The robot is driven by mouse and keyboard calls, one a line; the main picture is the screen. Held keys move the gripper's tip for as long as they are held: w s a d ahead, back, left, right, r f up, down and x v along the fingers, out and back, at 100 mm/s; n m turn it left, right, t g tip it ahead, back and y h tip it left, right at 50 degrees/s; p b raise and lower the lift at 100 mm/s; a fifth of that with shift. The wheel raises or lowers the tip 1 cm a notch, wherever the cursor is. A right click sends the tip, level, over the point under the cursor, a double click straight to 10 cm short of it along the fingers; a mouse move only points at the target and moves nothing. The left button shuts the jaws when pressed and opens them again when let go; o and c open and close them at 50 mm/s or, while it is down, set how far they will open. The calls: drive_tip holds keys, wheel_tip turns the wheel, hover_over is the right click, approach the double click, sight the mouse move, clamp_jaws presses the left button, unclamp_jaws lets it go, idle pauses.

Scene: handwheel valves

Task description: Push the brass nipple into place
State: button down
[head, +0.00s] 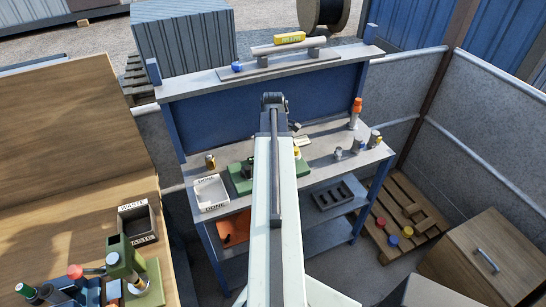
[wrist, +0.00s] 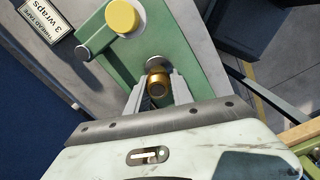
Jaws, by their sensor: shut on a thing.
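In the wrist view, the brass nipple (wrist: 157,88) sits between the two grey fingers of my gripper (wrist: 157,92), which is shut on it. I cannot tell whether the nipple touches the fitting. In the head view, my arm hides the gripper and nipple; part of the green fixture (head: 239,180) shows left of the arm.
On the bench, a white DONE tray (head: 211,192) and a small brass piece (head: 210,161) stand left of the fixture. An orange-capped bottle (head: 355,113) and several metal fittings (head: 357,146) stand to the right. A "3 wraps" label (wrist: 46,20) lies beside the fixture.

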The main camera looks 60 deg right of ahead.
drive_tip(key=shift+f+b, duration=0.65)
drive_tip(key=shift+f, duration=0.1)
drive_tip(key=c, duration=1)
unclamp_jaws()
drive_tip(key=shift+c, duration=0.2)
drive_tip(key=shift+r, duration=0.15)
wheel_tip(320, 180, up, 8)
drive_tip(key=p, duration=0.8)
drive_tip(key=shift+f, duration=0.2)
